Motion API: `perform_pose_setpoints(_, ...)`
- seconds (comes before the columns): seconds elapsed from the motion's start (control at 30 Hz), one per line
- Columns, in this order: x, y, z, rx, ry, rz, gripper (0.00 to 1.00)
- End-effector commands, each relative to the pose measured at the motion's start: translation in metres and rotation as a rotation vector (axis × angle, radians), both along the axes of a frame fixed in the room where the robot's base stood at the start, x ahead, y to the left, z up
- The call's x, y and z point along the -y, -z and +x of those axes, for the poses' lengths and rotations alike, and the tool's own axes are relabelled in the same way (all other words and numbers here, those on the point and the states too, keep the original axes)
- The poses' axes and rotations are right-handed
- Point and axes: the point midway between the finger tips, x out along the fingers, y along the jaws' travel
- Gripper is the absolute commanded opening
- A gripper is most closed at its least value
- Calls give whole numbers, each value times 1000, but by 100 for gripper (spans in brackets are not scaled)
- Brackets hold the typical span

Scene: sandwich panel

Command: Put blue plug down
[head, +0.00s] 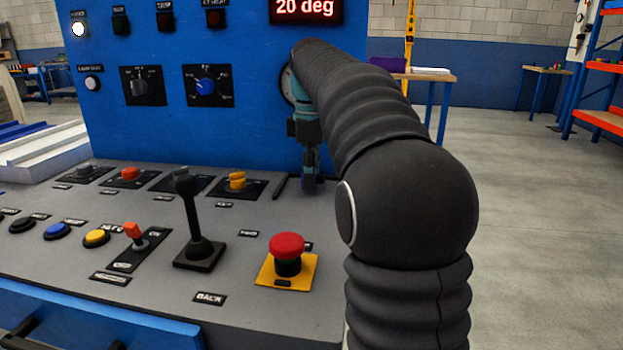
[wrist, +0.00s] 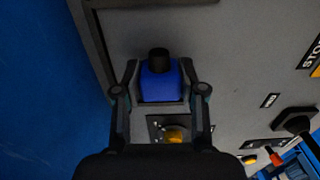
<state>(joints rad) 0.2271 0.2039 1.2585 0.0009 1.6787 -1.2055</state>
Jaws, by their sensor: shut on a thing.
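The blue plug (wrist: 160,82), a blue body with a black round end, sits between the fingers of my gripper (wrist: 160,92) in the wrist view. The gripper is shut on it. In the head view my gripper (head: 309,158) points down over the back right of the grey console top, near the blue upright panel. The plug is small and dark there, and I cannot tell whether it touches the surface. A dark raised edge (head: 281,189) runs beside it; in the wrist view this edge (wrist: 92,45) lies left of the plug.
A yellow selector knob (head: 237,181) is just left of the gripper. A black lever (head: 188,215) stands upright farther left. A red mushroom button (head: 287,246) on a yellow plate is in front. The blue panel (head: 240,125) rises behind.

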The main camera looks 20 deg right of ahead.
Motion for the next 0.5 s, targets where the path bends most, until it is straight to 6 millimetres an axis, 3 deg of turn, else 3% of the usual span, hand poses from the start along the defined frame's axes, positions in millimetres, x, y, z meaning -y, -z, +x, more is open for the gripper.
perform_pose_setpoints(0.5, 0, 8, 0, 1, 0, -1, 0)
